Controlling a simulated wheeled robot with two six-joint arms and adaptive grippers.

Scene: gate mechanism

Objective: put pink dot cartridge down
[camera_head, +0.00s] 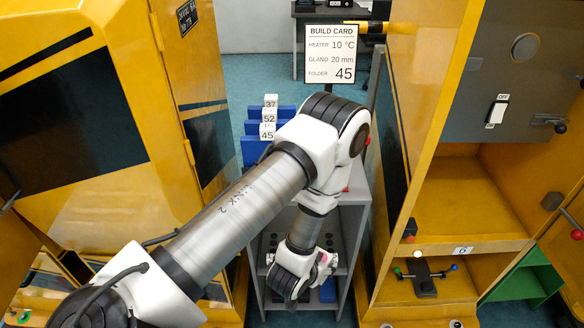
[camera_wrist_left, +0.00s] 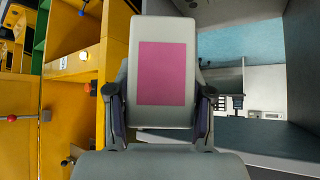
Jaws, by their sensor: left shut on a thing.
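The pink dot cartridge (camera_wrist_left: 168,20) fills the middle of the left wrist view as a pale block with a pink rectangle on its face. My left gripper (camera_wrist_left: 158,108) has one finger on each side of it and is shut on it. In the head view my left gripper (camera_head: 289,290) is low in the middle, in front of the grey shelf unit (camera_head: 355,215). There the cartridge is mostly hidden, and I cannot tell what it touches. My right gripper is not in view.
Blue folders (camera_head: 251,150) with number tags stand behind my arm. A build card (camera_head: 331,54) is above them. Yellow cabinets stand close on the left (camera_head: 120,150) and right (camera_head: 455,215). The right one holds a switch (camera_head: 497,110) and a small black lever piece (camera_head: 425,280).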

